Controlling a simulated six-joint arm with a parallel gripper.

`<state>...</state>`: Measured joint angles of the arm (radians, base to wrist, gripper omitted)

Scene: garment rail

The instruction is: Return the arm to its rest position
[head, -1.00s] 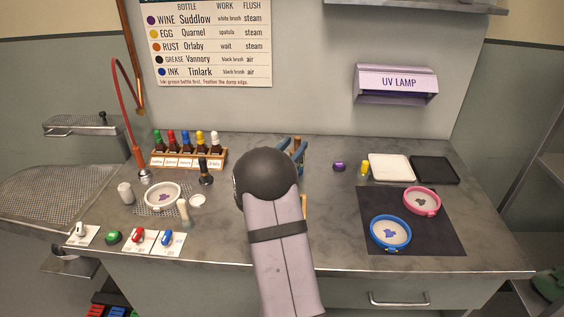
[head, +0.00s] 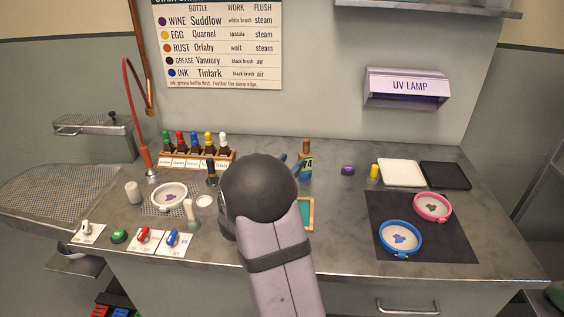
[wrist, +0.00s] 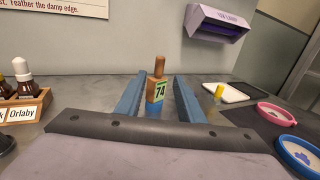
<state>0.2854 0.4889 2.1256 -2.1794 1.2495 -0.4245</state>
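My arm rises from the bottom of the head view, its dark round joint hiding most of my gripper (head: 294,163). In the wrist view, the two blue fingers of my gripper (wrist: 160,84) are spread apart with nothing clamped between them.
Dropper bottles in a wooden rack (head: 190,160) stand at the back left. Blue (head: 400,238) and pink (head: 432,207) hoops lie on a dark mat at right. A UV lamp (head: 407,90) hangs on the wall.

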